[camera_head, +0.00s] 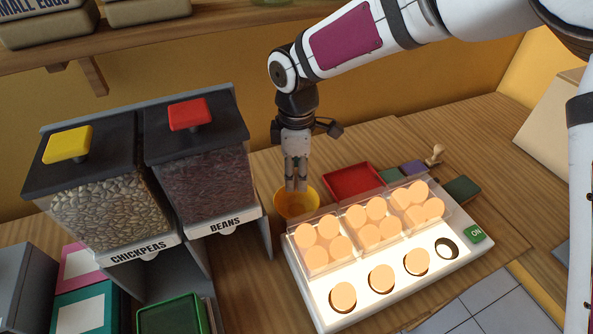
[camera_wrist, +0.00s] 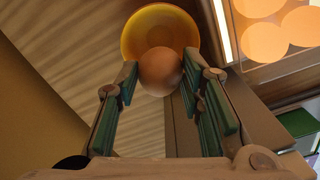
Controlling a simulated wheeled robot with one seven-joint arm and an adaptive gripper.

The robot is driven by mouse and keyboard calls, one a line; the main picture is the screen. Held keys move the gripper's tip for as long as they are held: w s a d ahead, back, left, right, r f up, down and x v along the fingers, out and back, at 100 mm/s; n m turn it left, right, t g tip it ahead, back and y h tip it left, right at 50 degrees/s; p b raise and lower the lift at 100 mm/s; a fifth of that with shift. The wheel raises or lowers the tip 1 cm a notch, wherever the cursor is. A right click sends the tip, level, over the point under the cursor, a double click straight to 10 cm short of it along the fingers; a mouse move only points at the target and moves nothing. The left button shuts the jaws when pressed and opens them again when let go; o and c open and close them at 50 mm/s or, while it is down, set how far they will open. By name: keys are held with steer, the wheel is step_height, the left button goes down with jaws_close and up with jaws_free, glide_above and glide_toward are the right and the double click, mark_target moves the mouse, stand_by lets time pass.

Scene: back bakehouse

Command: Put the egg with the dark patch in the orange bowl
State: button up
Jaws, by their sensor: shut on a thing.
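My gripper (camera_head: 297,187) points down at the orange bowl (camera_head: 297,208), its fingertips at the bowl's far side in the head view. In the wrist view the gripper (camera_wrist: 160,82) is shut on a brown egg (camera_wrist: 160,66), held between the green-padded fingertips. The orange bowl (camera_wrist: 150,22) shows behind the egg, which overlaps its rim. I cannot tell how high the egg is above the bowl. No dark patch shows on the side of the egg I see. The egg is not distinguishable in the head view.
A white lit box (camera_head: 360,304) stands right of the bowl, with several glowing eggs in clear holders and in front holes; one hole (camera_head: 447,248) is empty. A red tray (camera_head: 352,181) lies behind. The bean dispenser (camera_head: 205,160) stands close on the left.

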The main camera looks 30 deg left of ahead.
steer(key=shift+f, duration=0.25)
steer(key=shift+f+b, duration=0.3)
steer(key=shift+f, duration=0.05)
steer(key=shift+f+b, duration=1.75)
steer(key=shift+f, duration=1.2)
steer(key=o, duration=0.8)
steer(key=shift+r, duration=0.15)
steer(key=shift+r+p, duration=2.5)
steer(key=shift+r, duration=1.9)
